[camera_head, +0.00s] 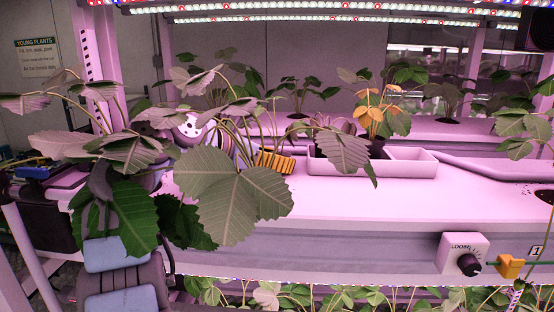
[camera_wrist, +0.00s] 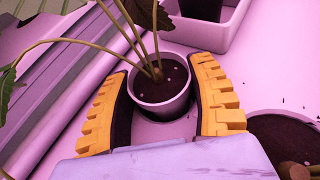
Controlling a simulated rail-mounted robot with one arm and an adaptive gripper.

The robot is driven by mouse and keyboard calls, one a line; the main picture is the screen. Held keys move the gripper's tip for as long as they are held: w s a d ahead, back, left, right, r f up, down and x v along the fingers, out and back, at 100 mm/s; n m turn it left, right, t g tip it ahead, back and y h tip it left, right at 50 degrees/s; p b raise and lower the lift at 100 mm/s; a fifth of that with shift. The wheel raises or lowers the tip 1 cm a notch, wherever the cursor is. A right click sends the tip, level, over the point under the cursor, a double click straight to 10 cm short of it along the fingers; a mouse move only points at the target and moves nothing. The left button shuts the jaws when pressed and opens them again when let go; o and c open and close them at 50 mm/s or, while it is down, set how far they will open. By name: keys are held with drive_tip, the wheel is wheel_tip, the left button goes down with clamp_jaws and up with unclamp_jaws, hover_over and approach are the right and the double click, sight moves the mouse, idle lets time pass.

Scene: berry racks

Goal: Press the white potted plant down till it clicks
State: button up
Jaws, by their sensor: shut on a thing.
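The white potted plant's pot (camera_wrist: 160,106) stands between the two orange ribbed fingers of my gripper (camera_wrist: 160,70) in the wrist view. It holds dark soil and several long stems. A dark crescent shows on the pale surface along its near base; how deep it sits I cannot tell. In the head view, leaves (camera_head: 235,195) hang in front of my arm and hide the pot. One orange finger of my gripper (camera_head: 272,162) shows behind them, low at the pale bench. The fingers are shut on the pot from both sides.
A pale tray (camera_head: 412,163) holds a plant with orange leaves (camera_head: 375,112). A dark round patch (camera_wrist: 285,142) lies right of my gripper. A box marked LOOSE (camera_head: 463,255) with a black knob is on the bench front.

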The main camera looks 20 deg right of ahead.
drive_tip(key=o, duration=1.3)
drive_tip(key=shift+r, duration=0.1)
